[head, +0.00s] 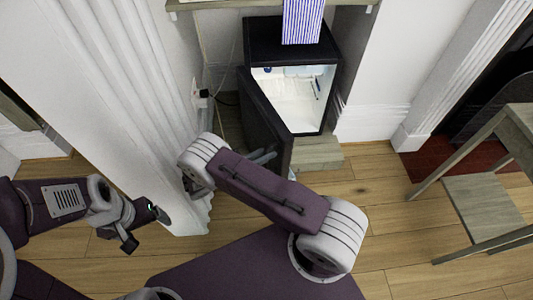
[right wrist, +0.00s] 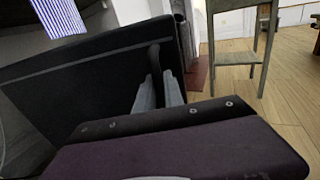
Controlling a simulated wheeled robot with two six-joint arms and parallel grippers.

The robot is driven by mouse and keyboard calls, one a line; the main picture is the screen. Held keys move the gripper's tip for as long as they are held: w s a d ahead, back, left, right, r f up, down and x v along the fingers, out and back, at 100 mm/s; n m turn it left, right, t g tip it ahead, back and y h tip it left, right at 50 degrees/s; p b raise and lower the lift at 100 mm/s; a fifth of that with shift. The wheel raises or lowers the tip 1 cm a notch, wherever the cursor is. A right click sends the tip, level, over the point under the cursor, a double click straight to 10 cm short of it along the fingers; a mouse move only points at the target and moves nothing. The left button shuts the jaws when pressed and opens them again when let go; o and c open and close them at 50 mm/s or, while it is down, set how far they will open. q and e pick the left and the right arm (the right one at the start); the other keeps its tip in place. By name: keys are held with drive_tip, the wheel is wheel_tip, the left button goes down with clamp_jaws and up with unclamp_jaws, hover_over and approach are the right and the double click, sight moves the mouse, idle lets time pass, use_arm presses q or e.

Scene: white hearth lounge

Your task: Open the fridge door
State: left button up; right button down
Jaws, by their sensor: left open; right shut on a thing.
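The small black fridge (head: 289,43) stands in an alcove at the top middle of the head view. Its lit white interior (head: 290,97) is exposed. The dark fridge door (head: 262,112) is swung out to the left and stands wide open; it also fills the left of the right wrist view (right wrist: 70,80). My right gripper (right wrist: 158,76) has its grey fingers shut around the dark door handle (right wrist: 154,57). In the head view my right arm hides part of this grip. My left gripper (head: 145,228) is open and empty at the lower left, away from the fridge.
A striped cloth (head: 303,20) hangs over the fridge top from a shelf (head: 225,4). A white fluted column (head: 110,90) stands left of the door. A wooden chair (head: 485,205) is at the right. Wooden floor (head: 375,200) is clear between chair and fridge.

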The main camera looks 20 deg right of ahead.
use_arm(q)
drive_tip(key=shift+a, duration=0.45)
use_arm(e)
drive_tip(key=shift+w+a, duration=0.1)
drive_tip(key=shift+a, duration=0.4)
drive_tip(key=c, duration=1.7)
unclamp_jaws()
